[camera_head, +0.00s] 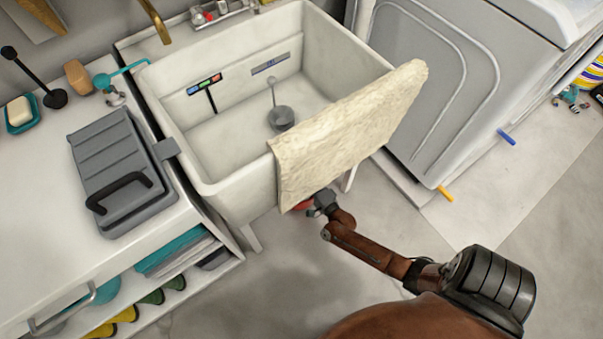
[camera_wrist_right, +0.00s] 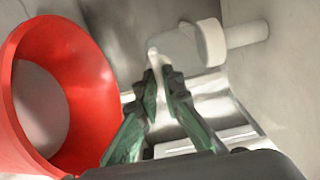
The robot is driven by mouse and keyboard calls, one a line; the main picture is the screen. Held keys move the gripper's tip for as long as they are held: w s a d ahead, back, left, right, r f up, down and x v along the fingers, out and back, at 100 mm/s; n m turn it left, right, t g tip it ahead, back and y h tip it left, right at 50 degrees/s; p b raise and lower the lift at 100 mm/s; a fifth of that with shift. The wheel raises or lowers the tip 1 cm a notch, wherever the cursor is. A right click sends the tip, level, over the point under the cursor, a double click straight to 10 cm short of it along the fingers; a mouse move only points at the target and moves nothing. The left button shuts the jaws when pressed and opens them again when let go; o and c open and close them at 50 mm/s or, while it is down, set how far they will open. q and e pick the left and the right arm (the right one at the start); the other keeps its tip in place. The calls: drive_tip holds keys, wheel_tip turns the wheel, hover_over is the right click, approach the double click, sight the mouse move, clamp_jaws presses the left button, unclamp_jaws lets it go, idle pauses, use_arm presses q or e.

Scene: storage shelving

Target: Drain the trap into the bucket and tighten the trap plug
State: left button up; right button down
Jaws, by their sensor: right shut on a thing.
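In the right wrist view, the pale trap (camera_wrist_right: 185,45) hangs under the sink, with a white ring nut (camera_wrist_right: 211,42) and a pipe running right. My right gripper (camera_wrist_right: 164,78) has its green-and-dark fingers close together around a small pale piece at the trap's lower end, which looks like the trap plug (camera_wrist_right: 155,62). The fingers partly hide it. The red bucket (camera_wrist_right: 85,85) is at the left, close beside the fingers. In the head view, my right gripper (camera_head: 322,203) is below the sink's front edge, and only a sliver of the bucket (camera_head: 303,206) shows. My left gripper is not in view.
The white sink (camera_head: 232,198) has a beige cloth (camera_head: 345,125) over its front rim, hiding part of the space below. A counter with a grey case (camera_head: 120,165) stands left. A white appliance (camera_head: 425,90) stands right. The floor in front is mostly clear.

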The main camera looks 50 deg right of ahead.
drive_tip(key=shift+f, duration=0.1)
drive_tip(key=c, duration=2.1)
unclamp_jaws()
drive_tip(key=shift+s, duration=0.1)
drive_tip(key=v, duration=1.1)
drive_tip(key=shift+s, duration=0.4)
